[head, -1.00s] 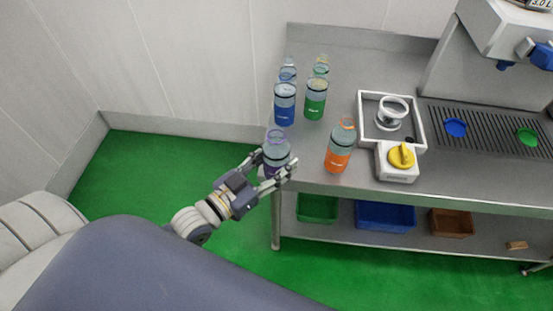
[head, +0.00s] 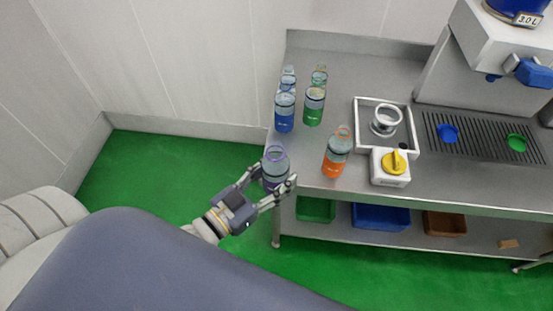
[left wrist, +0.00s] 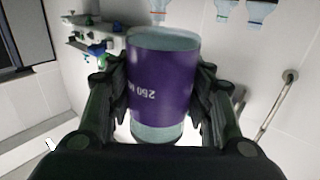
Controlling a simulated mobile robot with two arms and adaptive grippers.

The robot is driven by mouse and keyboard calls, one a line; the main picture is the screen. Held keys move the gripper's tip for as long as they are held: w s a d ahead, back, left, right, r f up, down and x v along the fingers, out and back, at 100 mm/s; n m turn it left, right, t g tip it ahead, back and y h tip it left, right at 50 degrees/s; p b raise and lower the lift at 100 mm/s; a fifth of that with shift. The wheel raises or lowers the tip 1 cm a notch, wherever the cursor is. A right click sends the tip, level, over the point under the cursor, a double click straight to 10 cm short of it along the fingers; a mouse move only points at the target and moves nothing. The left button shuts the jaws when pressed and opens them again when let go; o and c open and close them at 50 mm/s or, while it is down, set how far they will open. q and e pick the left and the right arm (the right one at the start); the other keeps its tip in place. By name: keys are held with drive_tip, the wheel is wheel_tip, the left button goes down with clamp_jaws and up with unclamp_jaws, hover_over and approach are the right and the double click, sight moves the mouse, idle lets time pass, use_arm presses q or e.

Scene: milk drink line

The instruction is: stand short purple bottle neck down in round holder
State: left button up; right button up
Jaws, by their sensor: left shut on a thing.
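The short purple bottle (head: 274,173) is clasped between the two fingers of my left gripper (head: 275,186), at the left front corner of the metal table. Its purple ring end points up in the head view. The round holder (head: 386,119), a pale ring, stands inside a white square tray (head: 411,128) to the right, apart from the bottle. My right gripper is not in view.
An orange bottle (head: 337,156) stands between my left gripper and the tray. Blue (head: 285,113) and green (head: 314,107) bottles stand behind, with several more. A white box with a yellow knob (head: 394,162) sits before the tray. A dispenser (head: 475,60) is at right.

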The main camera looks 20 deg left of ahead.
use_arm(q)
drive_tip(key=s+d+r+p, duration=0.1)
drive_tip(key=s+d+r, duration=0.1)
drive_tip(key=s, duration=0.6)
drive_tip(key=shift+s+d+r+p, duration=0.35)
drive_tip(key=shift+d+p, duration=0.05)
drive_tip(key=shift+d, duration=0.35)
drive_tip(key=m, duration=0.6)
drive_tip(key=shift+m, duration=0.3)
